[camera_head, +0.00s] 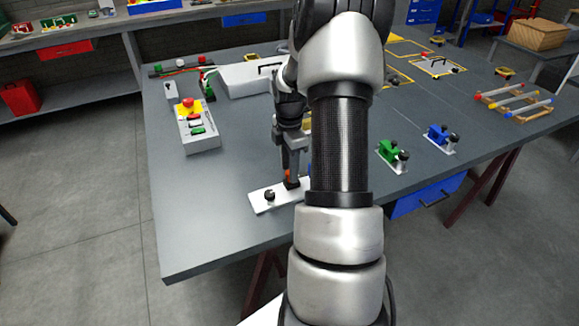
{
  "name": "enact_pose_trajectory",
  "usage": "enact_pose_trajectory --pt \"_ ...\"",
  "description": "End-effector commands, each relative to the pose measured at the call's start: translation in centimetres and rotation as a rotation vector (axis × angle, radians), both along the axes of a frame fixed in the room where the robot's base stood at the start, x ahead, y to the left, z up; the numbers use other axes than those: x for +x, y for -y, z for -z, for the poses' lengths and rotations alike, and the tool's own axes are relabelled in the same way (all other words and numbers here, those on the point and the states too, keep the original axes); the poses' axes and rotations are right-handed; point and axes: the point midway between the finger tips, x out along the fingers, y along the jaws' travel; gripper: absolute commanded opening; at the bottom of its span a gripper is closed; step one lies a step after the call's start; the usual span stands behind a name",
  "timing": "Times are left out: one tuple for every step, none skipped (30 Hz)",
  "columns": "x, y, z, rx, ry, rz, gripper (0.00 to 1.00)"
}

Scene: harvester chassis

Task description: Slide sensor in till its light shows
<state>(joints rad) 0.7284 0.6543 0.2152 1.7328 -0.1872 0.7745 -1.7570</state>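My gripper (290,172) points down over the right part of this plate. A small orange and black part (291,183) shows at its fingertips, at or just above the plate. I cannot tell whether the fingers are closed on it or whether it is the sensor. My arm hides the plate's right end. No lit indicator can be made out at the plate.
A control box (198,130) with a red-and-yellow button stands at the left. A green clamp fixture (388,152) and a blue one (438,135) stand right of my arm. A white housing (245,78) lies behind. The table's front left is clear.

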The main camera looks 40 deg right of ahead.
Motion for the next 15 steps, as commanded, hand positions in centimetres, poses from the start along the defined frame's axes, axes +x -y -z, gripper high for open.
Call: enact_pose_trajectory --pt "0.00 0.00 -0.02 0.000 0.000 0.000 0.30" --pt "0.00 0.00 -0.02 0.000 0.000 0.000 0.25" --pt "0.00 0.00 -0.03 0.000 0.000 0.000 0.18" --pt "0.00 0.00 -0.03 0.000 0.000 0.000 0.13" --pt "0.00 0.00 -0.03 0.000 0.000 0.000 0.08" --pt "0.00 0.00 -0.03 0.000 0.000 0.000 0.01" --pt "0.00 0.00 -0.04 0.000 0.000 0.000 0.00" --pt "0.00 0.00 -0.04 0.000 0.000 0.000 0.00" --pt "0.00 0.00 -0.04 0.000 0.000 0.000 0.00" --pt "0.00 0.00 -0.04 0.000 0.000 0.000 0.00" --pt "0.00 0.00 -0.05 0.000 0.000 0.000 0.00" --pt "-0.02 0.06 -0.14 0.000 0.000 0.000 0.00" --pt "-0.06 0.15 -0.23 0.001 -0.001 0.001 0.00" --pt "-0.09 0.23 -0.25 0.001 -0.001 0.001 0.00" --pt "-0.08 0.26 -0.14 0.001 -0.001 0.000 0.00"
